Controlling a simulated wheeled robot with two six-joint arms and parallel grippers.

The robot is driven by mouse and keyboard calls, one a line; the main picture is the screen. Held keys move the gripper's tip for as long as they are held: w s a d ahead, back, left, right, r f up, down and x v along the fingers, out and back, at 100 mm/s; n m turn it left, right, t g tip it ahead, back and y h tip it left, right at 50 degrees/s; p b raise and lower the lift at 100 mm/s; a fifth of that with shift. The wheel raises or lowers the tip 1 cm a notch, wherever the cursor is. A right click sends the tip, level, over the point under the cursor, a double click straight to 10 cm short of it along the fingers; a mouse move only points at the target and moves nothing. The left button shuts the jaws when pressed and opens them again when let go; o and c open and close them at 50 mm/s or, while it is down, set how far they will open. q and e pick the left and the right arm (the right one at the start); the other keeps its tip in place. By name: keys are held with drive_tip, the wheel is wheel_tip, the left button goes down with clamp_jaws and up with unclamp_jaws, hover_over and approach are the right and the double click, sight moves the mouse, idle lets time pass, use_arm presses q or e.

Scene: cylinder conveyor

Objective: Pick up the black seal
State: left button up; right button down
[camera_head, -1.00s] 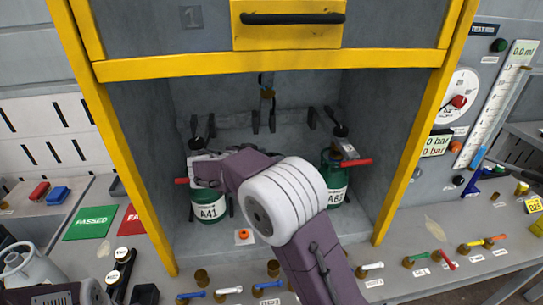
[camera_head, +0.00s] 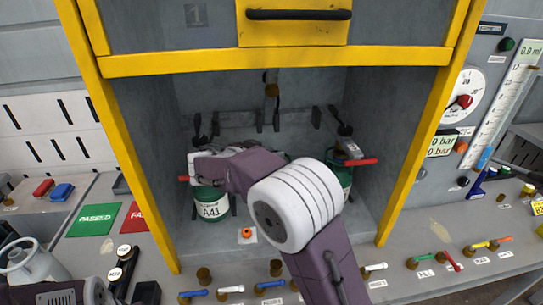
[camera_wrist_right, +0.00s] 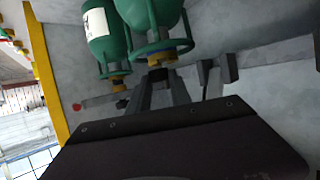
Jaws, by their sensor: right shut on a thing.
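My right arm reaches into the grey cabinet in the head view. Its gripper is by the top of the green cylinder labelled A41 (camera_head: 212,209), and the arm hides its fingertips there. In the right wrist view the two dark fingers of my right gripper (camera_wrist_right: 161,80) are close together below a brass valve (camera_wrist_right: 162,61) on a green cylinder. A small dark piece, which I take for the black seal (camera_wrist_right: 157,74), is between the fingertips. It is mostly hidden, so its shape is unclear. My left gripper is out of view; only part of that arm shows.
A second green cylinder (camera_head: 345,181) stands at the right inside the cabinet, partly behind my arm. Yellow posts (camera_head: 413,150) frame the opening. An orange-topped item (camera_head: 247,233) lies on the cabinet floor. Several small coloured-handled parts line the bench front.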

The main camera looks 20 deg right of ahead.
drive_tip(key=s+a+b, duration=0.3)
drive_tip(key=s+a, duration=0.1)
drive_tip(key=s, duration=1.2)
